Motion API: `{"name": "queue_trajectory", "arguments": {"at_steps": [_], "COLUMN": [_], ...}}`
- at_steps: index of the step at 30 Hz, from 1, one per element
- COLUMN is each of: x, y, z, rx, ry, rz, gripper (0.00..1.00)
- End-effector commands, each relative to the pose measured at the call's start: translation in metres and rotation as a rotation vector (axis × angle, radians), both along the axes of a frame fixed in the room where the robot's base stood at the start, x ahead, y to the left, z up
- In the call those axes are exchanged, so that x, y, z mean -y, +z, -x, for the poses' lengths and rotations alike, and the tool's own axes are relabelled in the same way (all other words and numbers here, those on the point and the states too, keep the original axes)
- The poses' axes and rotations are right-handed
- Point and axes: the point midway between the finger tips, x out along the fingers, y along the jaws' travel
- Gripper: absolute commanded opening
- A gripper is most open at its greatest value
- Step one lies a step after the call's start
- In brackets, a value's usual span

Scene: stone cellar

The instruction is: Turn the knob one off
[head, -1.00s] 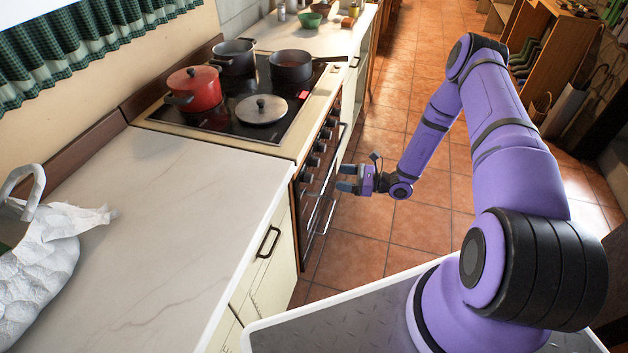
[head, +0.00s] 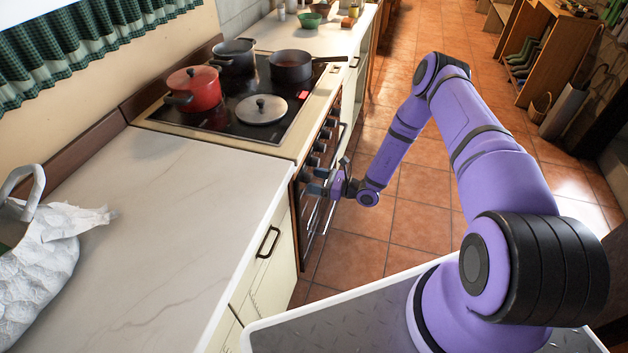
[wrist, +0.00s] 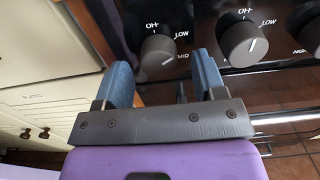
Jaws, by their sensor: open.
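A row of dark round knobs runs along the stove front (head: 328,187). In the wrist view the nearest knob (wrist: 158,50) lies between and just beyond my two blue fingertips; its white mark points to the lower right, toward the MID label, away from the off label above it. I cannot tell whether the fingers touch it. A second knob (wrist: 243,44) sits to its right, beyond the right finger. My gripper (head: 316,181) is open and empty at the near end of the knob row in the head view, where it partly hides the nearest knobs.
A red pot (head: 194,90), a lid (head: 261,109) and dark pans stand on the cooktop. An oven handle (wrist: 285,117) runs below the knobs. The white counter (head: 150,215) and its cabinet adjoin the stove. The tiled floor (head: 420,190) is clear.

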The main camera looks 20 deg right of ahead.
Motion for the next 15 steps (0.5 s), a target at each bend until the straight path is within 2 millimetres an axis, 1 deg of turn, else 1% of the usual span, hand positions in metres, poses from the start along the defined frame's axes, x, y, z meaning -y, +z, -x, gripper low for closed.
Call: {"name": "queue_trajectory", "arguments": {"at_steps": [4,12,13,14,15], "x": [-0.007,-0.0078,-0.0078,-0.0078,-0.0077], "y": [-0.0002,-0.0001,-0.0001,-0.0001,-0.0001], "z": [-0.0043,-0.0052,-0.0052,-0.0051,-0.0052], "rx": [-0.001,-0.001,-0.001,-0.001,-0.001], "ry": [0.001,0.0,0.0,0.0,0.0], "rz": [0.001,0.001,0.001,0.001,0.001], "gripper": [0.64,0.64,0.62,0.55,0.46]}}
